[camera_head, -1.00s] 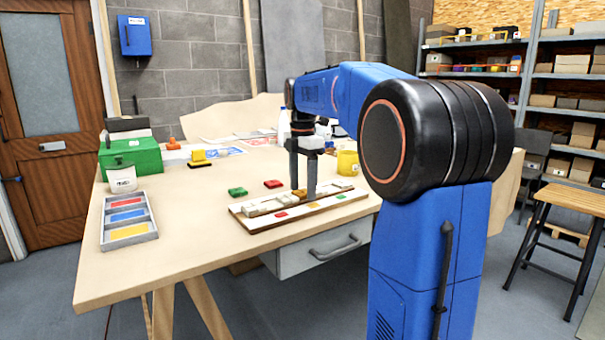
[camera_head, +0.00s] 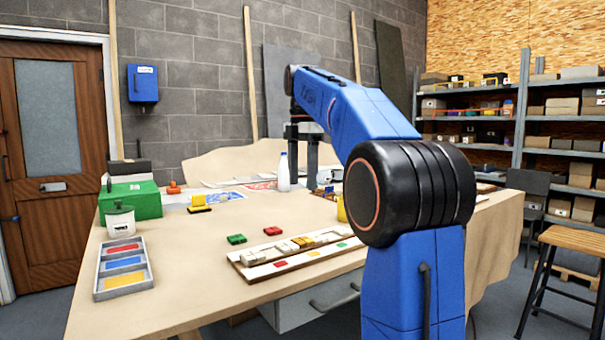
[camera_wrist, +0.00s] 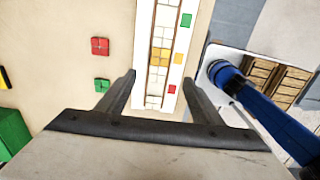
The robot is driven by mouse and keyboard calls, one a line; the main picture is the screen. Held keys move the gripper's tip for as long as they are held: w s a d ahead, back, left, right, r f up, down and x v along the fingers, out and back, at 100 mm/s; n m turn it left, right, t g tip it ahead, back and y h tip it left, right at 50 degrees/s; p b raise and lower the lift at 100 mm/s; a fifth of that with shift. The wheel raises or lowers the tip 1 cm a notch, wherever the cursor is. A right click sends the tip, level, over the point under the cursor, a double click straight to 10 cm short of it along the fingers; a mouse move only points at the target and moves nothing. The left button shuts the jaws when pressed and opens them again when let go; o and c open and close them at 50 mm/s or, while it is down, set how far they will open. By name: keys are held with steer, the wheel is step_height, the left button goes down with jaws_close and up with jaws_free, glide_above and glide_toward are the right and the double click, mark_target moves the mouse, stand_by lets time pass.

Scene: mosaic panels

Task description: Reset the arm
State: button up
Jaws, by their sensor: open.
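My gripper (camera_head: 303,168) is raised above the table, toward its back, with its fingers pointing down and spread apart. In the wrist view my gripper (camera_wrist: 160,88) is open and empty, its two fingers to either side of the mosaic panel (camera_wrist: 143,40) seen below. The panel also shows in the head view (camera_head: 262,277), lying on the table near the front edge. It carries white tiles, a yellow tile (camera_head: 302,242) in the row, and red and green tiles on its strip.
A red piece (camera_head: 272,231) and a green piece (camera_head: 236,239) lie behind the panel. A tray with coloured compartments (camera_head: 124,293), a white tub (camera_head: 121,222) and a green box (camera_head: 140,201) stand at the left. A white bottle (camera_head: 284,174) stands near the back.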

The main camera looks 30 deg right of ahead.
steer(key=shift+r, duration=0.5)
steer(key=s+a+f+m+t, duration=0.2)
steer(key=s+a+f+m, duration=0.7)
steer(key=s+f, duration=0.35)
steer(key=s+a+f+m+t, duration=0.1)
steer(key=s+a+f+m, duration=0.2)
steer(key=s+f, duration=0.6)
steer(key=s+a+f+m+t, duration=0.1)
steer(key=s+a+f+m, duration=0.2)
steer(key=f, duration=1.1)
steer(key=s+m, duration=0.3)
steer(key=s, duration=0.2)
steer(key=shift+s+a+t, duration=0.4)
